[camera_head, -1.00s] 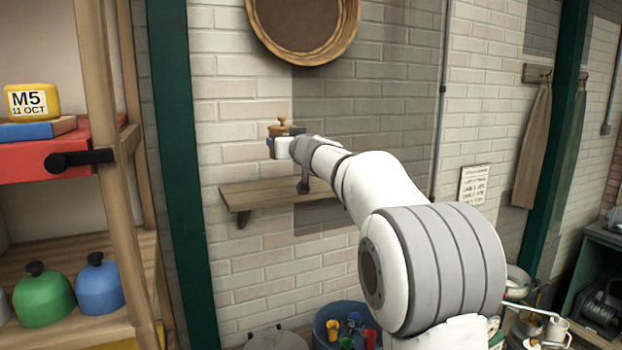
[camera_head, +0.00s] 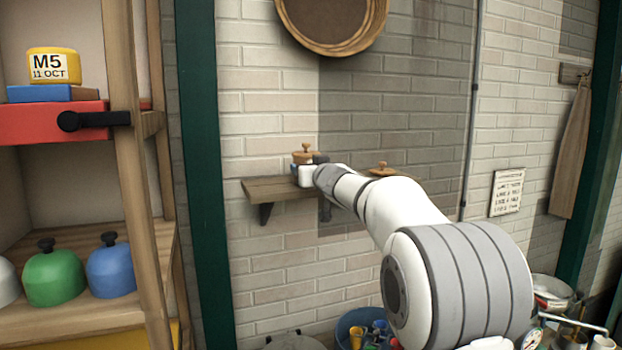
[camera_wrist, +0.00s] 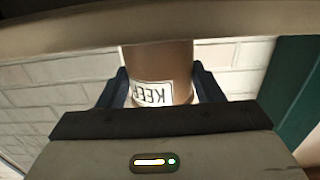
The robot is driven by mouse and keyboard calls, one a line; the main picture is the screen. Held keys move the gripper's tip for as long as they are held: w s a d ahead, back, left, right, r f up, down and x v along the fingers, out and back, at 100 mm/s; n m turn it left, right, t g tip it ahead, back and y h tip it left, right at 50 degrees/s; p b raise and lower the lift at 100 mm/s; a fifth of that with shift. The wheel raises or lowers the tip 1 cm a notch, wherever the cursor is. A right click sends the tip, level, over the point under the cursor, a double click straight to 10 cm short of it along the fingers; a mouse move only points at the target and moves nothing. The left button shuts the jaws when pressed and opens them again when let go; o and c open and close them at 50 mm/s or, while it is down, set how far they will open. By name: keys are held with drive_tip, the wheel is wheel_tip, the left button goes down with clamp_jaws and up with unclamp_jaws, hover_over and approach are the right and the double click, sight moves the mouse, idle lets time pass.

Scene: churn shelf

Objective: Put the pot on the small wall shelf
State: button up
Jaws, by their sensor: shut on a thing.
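The pot (camera_wrist: 158,60) is a light brown cylinder with a white "KEEP" label, upside down in the wrist view. My gripper (camera_wrist: 160,92) is shut on it, one dark finger on each side. In the head view the pot's brown knobbed lid (camera_head: 303,156) shows above the white end of my gripper (camera_head: 305,174), which hides most of the body. The small wall shelf (camera_head: 270,188) is a wooden board on a dark bracket. The pot appears over its left part. A wooden edge cuts off one end of the pot in the wrist view, so I cannot tell whether it touches the board.
A second brown knobbed lid (camera_head: 383,169) shows behind my arm, its lower part hidden. A round wooden frame (camera_head: 385,30) hangs above. A green post (camera_head: 200,170) and a wooden rack (camera_head: 135,160) stand left. A blue tub (camera_head: 350,322) is below.

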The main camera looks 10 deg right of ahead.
drive_tip(key=shift+s, duration=0.1)
drive_tip(key=shift+f, duration=0.1)
drive_tip(key=o, duration=1.2)
drive_tip(key=shift+f, duration=0.1)
drive_tip(key=shift+c, duration=0.2)
drive_tip(key=s+d+b, duration=0.1)
drive_tip(key=s+d, duration=0.1)
drive_tip(key=s, duration=0.9)
drive_tip(key=shift+s+d, duration=0.2)
drive_tip(key=shift+s, duration=0.2)
